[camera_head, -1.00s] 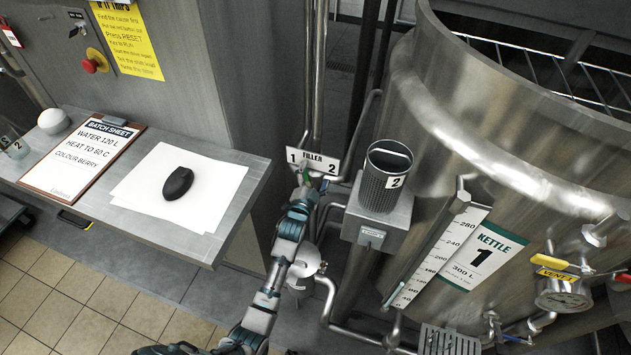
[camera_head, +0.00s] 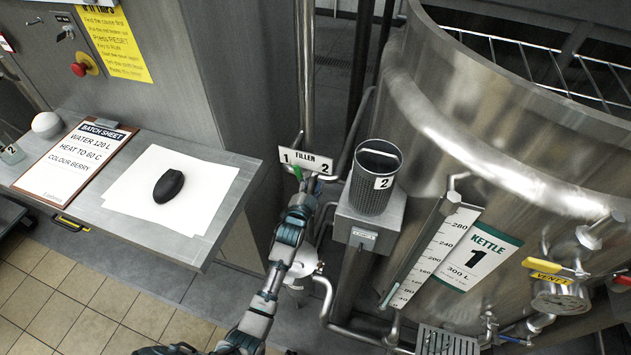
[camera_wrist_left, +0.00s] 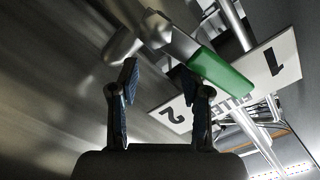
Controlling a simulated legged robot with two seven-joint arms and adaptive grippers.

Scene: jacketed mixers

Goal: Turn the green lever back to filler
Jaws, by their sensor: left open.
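The green lever (camera_head: 297,173) shows just below the filler sign (camera_head: 306,160), which is marked 1 and 2. Its handle tilts up towards the 1 side. In the left wrist view the green handle (camera_wrist_left: 221,73) lies just past the tip of the right-hand finger, outside the gap between the fingers. My left gripper (camera_wrist_left: 160,78) is open, with nothing between its fingers. In the head view the left gripper (camera_head: 309,187) is just below and right of the lever. Whether a finger touches the lever I cannot tell. My right gripper is not in view.
A perforated dark cup marked 2 (camera_head: 375,178) stands on a metal box (camera_head: 369,220) right of the sign. The big steel kettle 1 (camera_head: 430,120) fills the right. Pipes (camera_head: 307,70) rise behind the sign. A bench (camera_head: 222,163) with papers and a mouse stands left.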

